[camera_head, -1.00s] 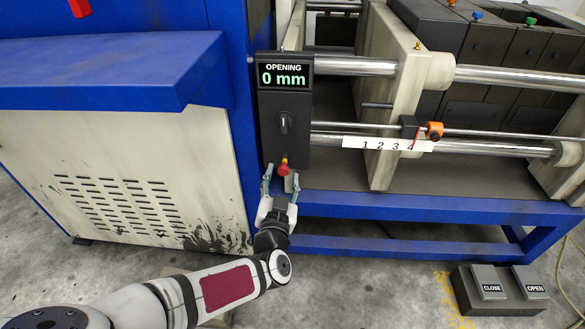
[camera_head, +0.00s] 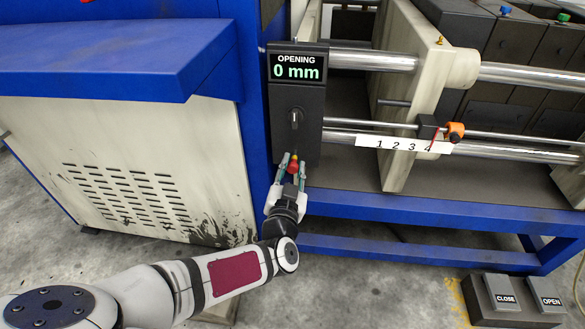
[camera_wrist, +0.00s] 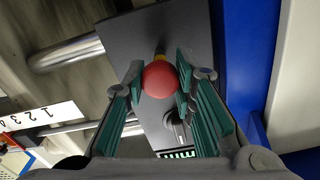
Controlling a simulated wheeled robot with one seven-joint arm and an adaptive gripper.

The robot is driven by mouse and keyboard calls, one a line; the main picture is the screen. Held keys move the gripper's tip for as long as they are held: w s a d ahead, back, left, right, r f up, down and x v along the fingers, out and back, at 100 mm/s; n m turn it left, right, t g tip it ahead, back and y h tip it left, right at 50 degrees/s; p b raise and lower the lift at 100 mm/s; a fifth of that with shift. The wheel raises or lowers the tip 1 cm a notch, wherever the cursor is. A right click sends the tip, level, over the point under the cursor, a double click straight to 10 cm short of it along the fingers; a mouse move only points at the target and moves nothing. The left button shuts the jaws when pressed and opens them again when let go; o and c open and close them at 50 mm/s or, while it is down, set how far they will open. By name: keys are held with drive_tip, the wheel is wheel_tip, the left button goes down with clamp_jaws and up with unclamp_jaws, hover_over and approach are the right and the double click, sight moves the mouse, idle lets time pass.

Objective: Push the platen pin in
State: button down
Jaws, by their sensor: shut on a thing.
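A red ball knob (camera_head: 293,168) with a yellow collar sits at the lower end of the dark control panel (camera_head: 286,107). I take it to be the platen pin. My gripper (camera_head: 292,166) is at the knob from below, with one teal-padded finger on each side. The wrist view shows the red ball (camera_wrist: 159,79) between the fingertips (camera_wrist: 160,84), and my gripper is shut on it. The yellow stem (camera_wrist: 161,54) shows just beyond the ball. How deep the stem sits in the panel is hard to tell.
The panel display reads "OPENING 0 mm" (camera_head: 298,72), with a rotary switch (camera_head: 294,118) below it. A numbered scale (camera_head: 402,145) and an orange knob (camera_head: 455,131) are at right. A blue frame beam (camera_head: 420,207) runs below. A CLOSE/OPEN pedal box (camera_head: 515,300) stands on the floor.

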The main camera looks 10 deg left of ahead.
drive_tip(key=shift+w, duration=0.1)
drive_tip(key=w+p, duration=0.1)
drive_tip(key=p, duration=0.2)
drive_tip(key=shift+w+r, duration=0.25)
drive_tip(key=shift+w, duration=0.1)
drive_tip(key=shift+w+f+p, duration=0.2)
drive_tip(key=shift+w+p, duration=0.55)
drive_tip(key=shift+p, duration=0.6)
drive_tip(key=c, duration=1.3)
unclamp_jaws()
drive_tip(key=s, duration=0.7)
drive_tip(key=shift+s+a, duration=0.1)
drive_tip(key=shift+s, duration=0.15)
